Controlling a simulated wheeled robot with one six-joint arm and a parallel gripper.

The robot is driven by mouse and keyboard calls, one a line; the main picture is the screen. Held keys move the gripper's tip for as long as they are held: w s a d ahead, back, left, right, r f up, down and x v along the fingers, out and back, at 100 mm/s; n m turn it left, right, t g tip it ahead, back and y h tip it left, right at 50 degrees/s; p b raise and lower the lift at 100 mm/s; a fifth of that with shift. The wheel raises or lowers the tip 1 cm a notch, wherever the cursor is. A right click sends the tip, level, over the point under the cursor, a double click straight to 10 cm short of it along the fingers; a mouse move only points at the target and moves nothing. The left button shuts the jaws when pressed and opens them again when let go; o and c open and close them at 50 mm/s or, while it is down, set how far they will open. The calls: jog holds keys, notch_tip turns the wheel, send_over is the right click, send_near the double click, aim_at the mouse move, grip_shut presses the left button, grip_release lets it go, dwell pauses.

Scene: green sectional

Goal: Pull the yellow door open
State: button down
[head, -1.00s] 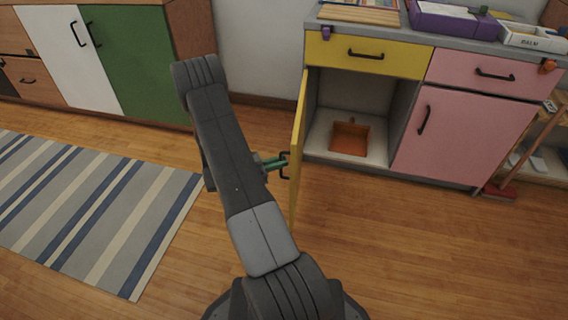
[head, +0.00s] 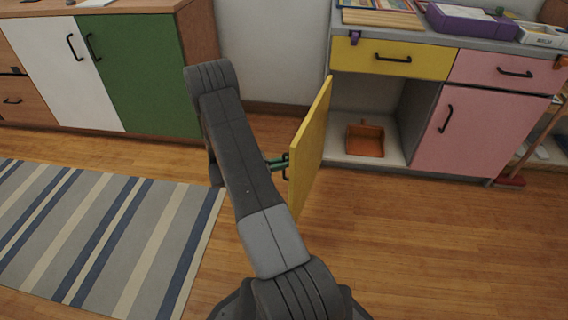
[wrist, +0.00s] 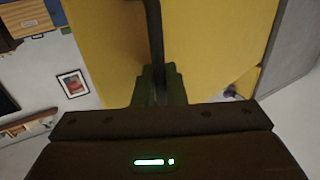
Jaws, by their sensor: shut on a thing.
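The yellow door (head: 312,148) stands wide open, swung out to the left of its compartment, seen at a slant in the head view. In the wrist view the yellow door (wrist: 205,50) fills the upper middle. Its dark handle (wrist: 155,45) runs down between the fingers of my gripper (wrist: 159,85), which is shut on it. In the head view my gripper (head: 279,163) shows as green fingertips at the door's handle (head: 286,172), partly hidden by my arm.
The open compartment holds an orange dustpan-like tray (head: 365,140). A yellow drawer (head: 392,57) above and a pink door (head: 478,132) to the right are shut. A striped rug (head: 100,235) lies left; wooden floor (head: 420,235) in front is clear.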

jog(key=shift+w, duration=0.35)
jog(key=c, duration=1.5)
grip_release()
jog(key=shift+d, duration=0.15)
jog(key=shift+s, duration=0.1)
jog(key=shift+s, duration=0.1)
jog(key=p+v, duration=0.3)
jog(key=v, duration=1.1)
jog(key=shift+f, duration=0.1)
